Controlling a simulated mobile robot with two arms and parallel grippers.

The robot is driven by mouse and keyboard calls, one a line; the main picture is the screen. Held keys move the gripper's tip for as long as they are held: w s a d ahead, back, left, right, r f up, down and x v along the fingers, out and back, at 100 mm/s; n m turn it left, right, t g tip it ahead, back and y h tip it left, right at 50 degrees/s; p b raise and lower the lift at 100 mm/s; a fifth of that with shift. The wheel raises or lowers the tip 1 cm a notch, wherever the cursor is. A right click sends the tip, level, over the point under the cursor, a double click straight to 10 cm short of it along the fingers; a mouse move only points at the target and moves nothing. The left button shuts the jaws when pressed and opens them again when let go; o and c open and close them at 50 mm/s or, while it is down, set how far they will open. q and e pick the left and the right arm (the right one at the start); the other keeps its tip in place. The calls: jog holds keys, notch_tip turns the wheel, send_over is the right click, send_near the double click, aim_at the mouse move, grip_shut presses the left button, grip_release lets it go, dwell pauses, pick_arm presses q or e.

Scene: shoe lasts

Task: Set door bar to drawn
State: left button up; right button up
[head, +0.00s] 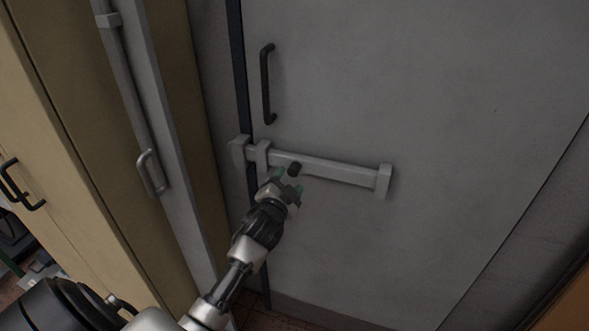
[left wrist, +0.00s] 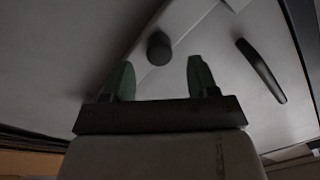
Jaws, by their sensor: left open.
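The door bar (head: 335,172) is a light grey bar lying across the grey door (head: 450,90) in the head view. Its left end reaches past the door's edge into a bracket (head: 238,150) on the frame side. A dark round knob (head: 295,169) sticks out of the bar; it also shows in the left wrist view (left wrist: 159,48). My left gripper (head: 285,181) is open, with green fingertips just short of the knob, below and left of it in the head view. In the wrist view the knob is ahead of the gap between the fingers, not gripped. My right gripper is not in view.
A dark door handle (head: 267,84) is above the bar; it also shows in the wrist view (left wrist: 261,70). Beige cabinets (head: 75,130) and a grey pipe with a handle (head: 150,172) stand to the left. The door face right of the bar is clear.

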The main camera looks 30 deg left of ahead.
aim_at(292, 174)
pick_arm(q)
jog(key=shift+x, duration=2.3)
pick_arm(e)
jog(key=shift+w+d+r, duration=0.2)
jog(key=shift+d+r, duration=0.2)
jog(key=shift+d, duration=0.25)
pick_arm(q)
jog(key=shift+d, duration=0.1)
